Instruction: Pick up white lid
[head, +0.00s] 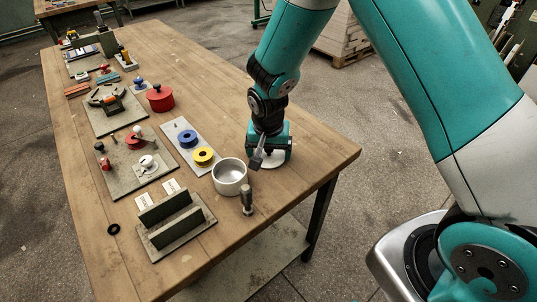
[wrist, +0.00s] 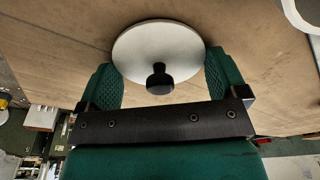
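The white lid (wrist: 150,40) is a round disc with a black knob (wrist: 160,80) at its centre. It lies on the wooden table near the right edge. My gripper (wrist: 164,74) is open, with one green finger on each side of the knob, over or beside the lid's near part. Neither finger touches the knob. In the head view my gripper (head: 268,156) points down just right of the white pot (head: 230,188) and hides most of the lid.
The open white pot stands close on the left. A metal cylinder (head: 247,199) stands in front of it. A plate with blue (head: 188,138) and yellow (head: 203,156) rings and a slotted grey holder (head: 172,222) lie further left. The table's right corner is clear.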

